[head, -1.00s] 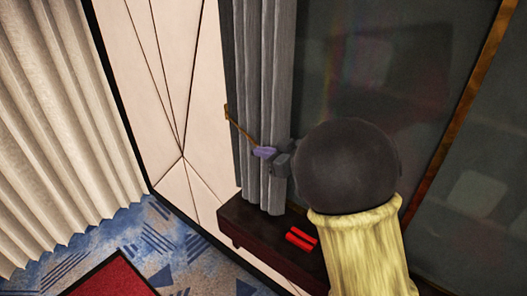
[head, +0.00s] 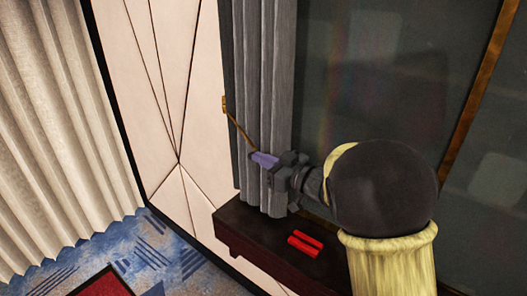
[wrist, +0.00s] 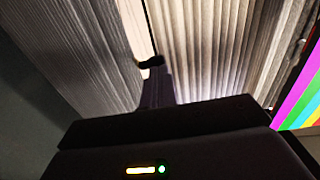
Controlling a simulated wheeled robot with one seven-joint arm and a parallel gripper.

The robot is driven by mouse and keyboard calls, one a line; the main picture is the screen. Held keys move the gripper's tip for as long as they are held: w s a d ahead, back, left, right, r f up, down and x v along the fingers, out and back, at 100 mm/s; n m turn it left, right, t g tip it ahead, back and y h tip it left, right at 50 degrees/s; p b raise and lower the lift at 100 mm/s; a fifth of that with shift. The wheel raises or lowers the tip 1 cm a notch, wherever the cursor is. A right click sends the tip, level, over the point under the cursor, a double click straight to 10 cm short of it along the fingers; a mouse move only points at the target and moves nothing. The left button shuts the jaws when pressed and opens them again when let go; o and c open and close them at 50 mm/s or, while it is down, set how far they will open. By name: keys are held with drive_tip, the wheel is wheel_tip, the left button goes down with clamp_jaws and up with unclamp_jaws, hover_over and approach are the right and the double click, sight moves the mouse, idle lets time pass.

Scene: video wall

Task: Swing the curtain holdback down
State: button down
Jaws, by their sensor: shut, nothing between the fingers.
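The curtain holdback (head: 239,125) is a thin brass-coloured rod. It runs from a small mount on the pale wall panel down and to the right, across the grey curtain (head: 266,70). My gripper (head: 262,159) is shut, its purple fingers at the rod's lower end in front of the curtain. The fingers cover that end, so I cannot tell whether they touch it. In the wrist view my dark fingers (wrist: 155,88) point up, with a thin dark rod and a dark end piece (wrist: 150,62) just beyond their tips.
A dark wooden ledge (head: 240,232) lies under the curtain, with red blocks (head: 305,243) on it. A dark glossy screen (head: 390,80) is close behind my arm. A cream pleated curtain (head: 55,140) hangs at the left over patterned carpet (head: 170,245).

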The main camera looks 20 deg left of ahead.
drive_tip(key=w+a+f+t+y+b, duration=0.2)
drive_tip(key=a+f+y+b, duration=0.45)
drive_tip(key=f+b, duration=1)
drive_tip(key=s+d+b, duration=0.3)
drive_tip(key=d, duration=0.4)
drive_tip(key=s+d+r+b, duration=0.1)
drive_tip(key=s+d+b, duration=0.2)
drive_tip(key=d, duration=0.4)
drive_tip(key=shift+s+d+r+h, duration=0.2)
drive_tip(key=shift+r+h, duration=0.1)
drive_tip(key=shift+h, duration=0.15)
